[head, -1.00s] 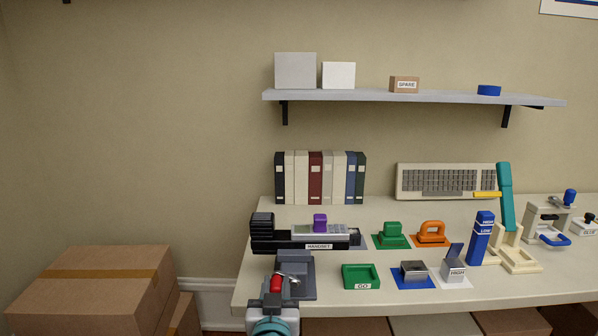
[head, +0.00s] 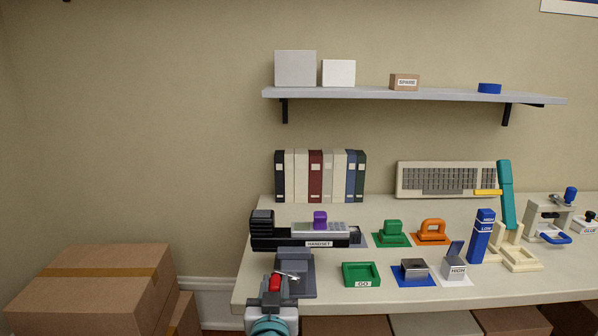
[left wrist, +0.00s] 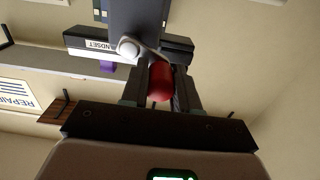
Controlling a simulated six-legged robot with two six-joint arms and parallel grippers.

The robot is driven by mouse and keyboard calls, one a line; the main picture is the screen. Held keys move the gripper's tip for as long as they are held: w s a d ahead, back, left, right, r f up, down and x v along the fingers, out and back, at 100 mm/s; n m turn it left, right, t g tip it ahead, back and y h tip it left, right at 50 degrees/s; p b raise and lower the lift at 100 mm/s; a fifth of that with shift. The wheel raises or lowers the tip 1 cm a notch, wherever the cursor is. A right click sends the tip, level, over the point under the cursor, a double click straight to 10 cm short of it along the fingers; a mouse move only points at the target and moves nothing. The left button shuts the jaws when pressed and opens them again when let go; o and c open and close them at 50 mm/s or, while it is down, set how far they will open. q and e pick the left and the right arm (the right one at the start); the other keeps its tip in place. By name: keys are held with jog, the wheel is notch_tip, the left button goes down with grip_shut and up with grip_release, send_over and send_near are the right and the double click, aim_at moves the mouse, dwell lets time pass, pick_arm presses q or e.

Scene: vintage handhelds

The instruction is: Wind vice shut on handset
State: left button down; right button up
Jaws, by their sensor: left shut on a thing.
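The grey vice (head: 306,283) stands at the table's front left edge, with a silver crank and a red knob (head: 274,283) on its near side. My left gripper (head: 272,296) is shut on the red knob. The left wrist view shows the knob (left wrist: 160,82) between my fingers, below the silver crank pivot (left wrist: 128,47). Behind the vice lies a long black holder labelled HANDSET (head: 284,243), with a dark block (head: 262,229) at its left end. A pale handset with keys (head: 337,228) lies on it, a purple block (head: 320,220) on top. Jaw contact is unclear. My right gripper is out of view.
Cardboard boxes (head: 90,290) stand on the left. Books and a keyboard are at the back.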

pick_arm(q)
jog(key=shift+a+f+b, duration=0.1)
jog(key=shift+f+b, duration=0.4)
jog(key=shift+b, duration=0.15)
dwell(0.8)
jog(key=c, duration=1)
grip_release()
jog(key=shift+s, duration=0.1)
jog(key=s+b, duration=0.2)
jog(key=s, duration=0.5)
jog(key=shift+w+a, duration=0.1)
